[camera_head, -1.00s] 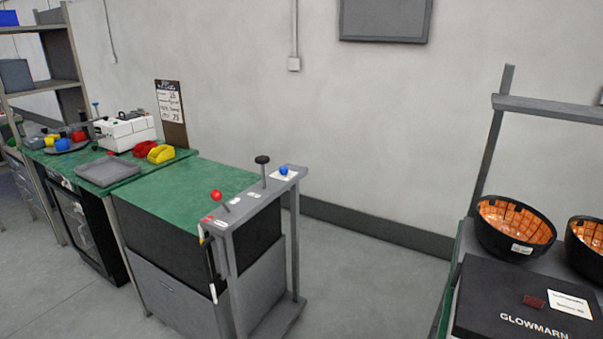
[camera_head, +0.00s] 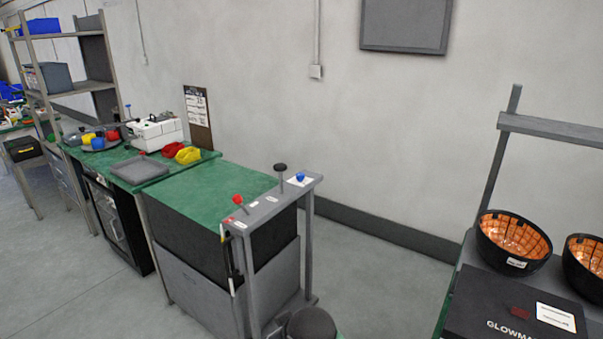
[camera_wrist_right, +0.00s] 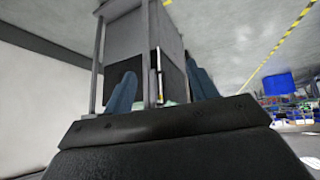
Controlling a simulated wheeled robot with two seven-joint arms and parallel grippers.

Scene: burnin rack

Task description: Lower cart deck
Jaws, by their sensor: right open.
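The cart (camera_head: 270,212) stands at centre in the head view, with a grey post frame and a top bar. The bar carries a red-knobbed lever (camera_head: 238,200), a black-knobbed lever (camera_head: 280,168) and a blue knob (camera_head: 300,176). A green deck surface (camera_head: 215,185) lies behind the bar, above a dark box and grey panel. My right gripper (camera_wrist_right: 163,88) shows two blue fingers spread apart with nothing held. Grey posts and the dark side of the cart show beyond them. A dark rounded part of mine shows at the bottom of the head view. My left gripper is out of view.
A green bench (camera_head: 110,155) with a grey tray (camera_head: 140,170), red and yellow items and a white device (camera_head: 155,133) adjoins the cart on the left. Black bowls (camera_head: 513,240) and a black case (camera_head: 515,310) are at right. Floor between is clear.

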